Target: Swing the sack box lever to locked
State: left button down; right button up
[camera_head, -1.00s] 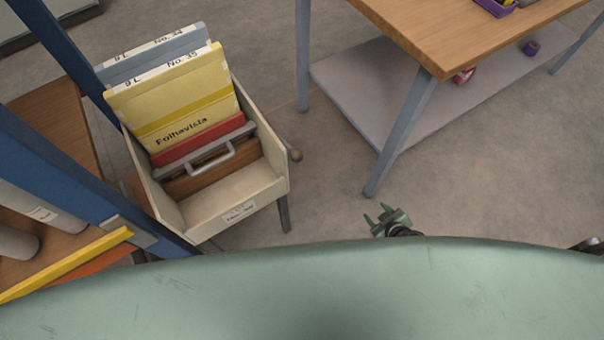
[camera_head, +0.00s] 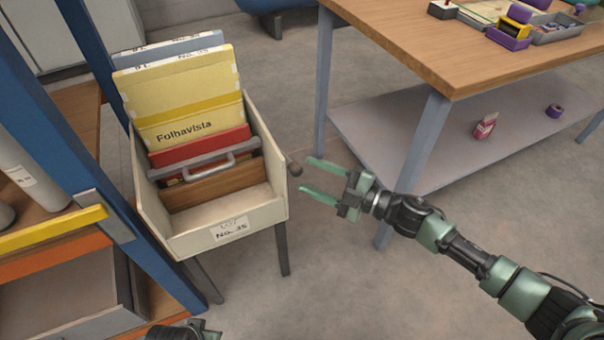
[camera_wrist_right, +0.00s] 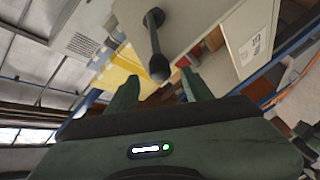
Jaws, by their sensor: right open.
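The sack box (camera_head: 228,228) is a cream open-topped box on legs, holding yellow, blue-grey and red sacks upright. In the right wrist view the lever (camera_wrist_right: 157,62) is a dark rod with a rounded knob. My right gripper (camera_head: 307,176) is open and empty, its fingers pointing left at the knob. In the wrist view the knob appears between the two fingers, with no visible contact. My left gripper (camera_head: 203,332) shows only partly at the bottom edge; its jaws are unclear.
A wooden-topped table (camera_head: 455,60) with a grey lower shelf stands at the right, one leg close behind my right arm. A blue-framed rack (camera_head: 60,130) with rolls stands close on the left. Open floor lies in front of the box.

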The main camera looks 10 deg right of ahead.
jog(key=shift+x, duration=1.6)
grip_shut()
jog(key=shift+f, duration=0.1)
